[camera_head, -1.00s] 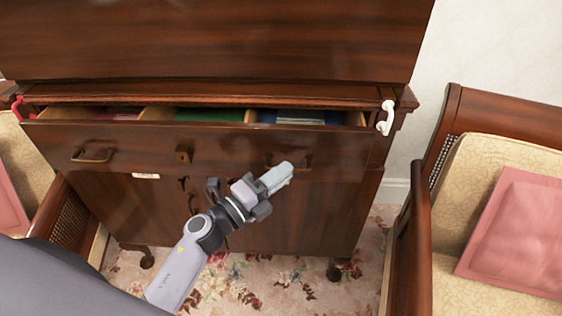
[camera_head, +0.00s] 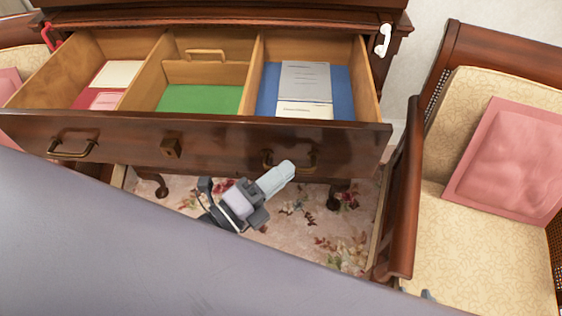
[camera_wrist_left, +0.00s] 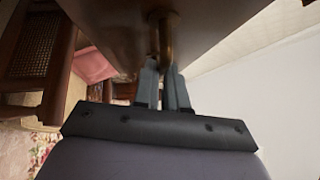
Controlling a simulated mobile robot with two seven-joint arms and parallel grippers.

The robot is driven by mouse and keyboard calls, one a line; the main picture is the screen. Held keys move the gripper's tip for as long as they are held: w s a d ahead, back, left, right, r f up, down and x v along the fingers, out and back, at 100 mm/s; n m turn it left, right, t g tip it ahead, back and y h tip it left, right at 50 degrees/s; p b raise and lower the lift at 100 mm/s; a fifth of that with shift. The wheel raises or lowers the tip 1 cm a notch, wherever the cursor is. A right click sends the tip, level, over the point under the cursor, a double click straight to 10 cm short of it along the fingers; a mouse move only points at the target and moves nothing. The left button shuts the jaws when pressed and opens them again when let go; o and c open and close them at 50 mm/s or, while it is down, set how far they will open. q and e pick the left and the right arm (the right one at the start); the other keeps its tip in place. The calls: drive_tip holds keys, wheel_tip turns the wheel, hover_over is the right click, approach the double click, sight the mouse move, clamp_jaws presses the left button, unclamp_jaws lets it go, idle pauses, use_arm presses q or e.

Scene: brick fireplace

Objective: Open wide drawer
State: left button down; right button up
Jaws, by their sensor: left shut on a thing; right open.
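The wide wooden drawer (camera_head: 215,140) stands well out from the cabinet, showing its inside compartments. It has a brass handle (camera_head: 72,148) on the left and another brass handle (camera_head: 306,163) on the right of its front. My left gripper (camera_head: 288,167) is shut on the right handle, partly covering it. In the left wrist view the fingers (camera_wrist_left: 163,78) close on the brass handle (camera_wrist_left: 166,38), against the dark drawer front. Only a small grey tip of my right gripper (camera_head: 427,295) shows by the right chair; its jaws are mostly hidden.
The drawer holds a green sheet (camera_head: 200,99), a grey booklet (camera_head: 304,83) and red and white papers (camera_head: 112,75). A white hook-like piece (camera_head: 382,40) is on the cabinet's right edge. A cushioned chair (camera_head: 455,140) stands close on the right. Floral carpet (camera_head: 290,225) lies below.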

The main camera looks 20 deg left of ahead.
use_arm(q)
drive_tip(key=shift+s+d+r, duration=0.1)
drive_tip(key=shift+s+d, duration=0.1)
drive_tip(key=shift+s, duration=0.65)
use_arm(e)
drive_tip(key=shift+s+d, duration=0.1)
drive_tip(key=shift+s, duration=0.35)
use_arm(q)
drive_tip(key=c, duration=1.2)
unclamp_jaws()
drive_tip(key=b+v, duration=0.2)
drive_tip(key=v, duration=0.5)
drive_tip(key=shift+s, duration=0.1)
use_arm(e)
drive_tip(key=shift+f, duration=0.95)
